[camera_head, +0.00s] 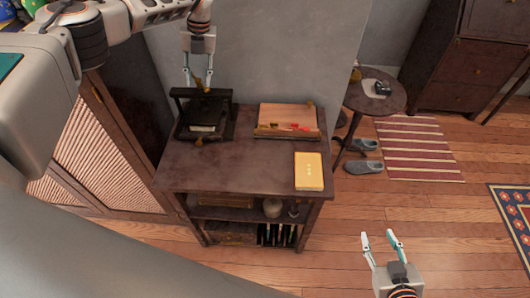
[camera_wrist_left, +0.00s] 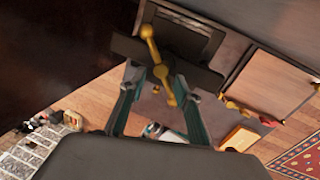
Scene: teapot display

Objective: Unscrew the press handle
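The dark book press (camera_head: 205,117) stands on the left part of the table, and it also shows at the top of the left wrist view (camera_wrist_left: 180,40). Its brass press handle (camera_wrist_left: 148,32) is a bar with rounded ends. My left gripper (camera_head: 198,84) hangs above the press, pointing down. In the left wrist view the fingers of my left gripper (camera_wrist_left: 160,75) stand apart, with the handle's middle between them. I cannot tell whether either finger touches it. My right gripper (camera_head: 381,238) is open and empty, low at the right, away from the table.
The dark table (camera_head: 240,170) also carries a wooden board (camera_head: 287,117) with small colored items and a yellow book (camera_head: 309,171). Its lower shelves hold jars and books. A round side table (camera_head: 372,94) and slippers (camera_head: 364,167) stand to the right.

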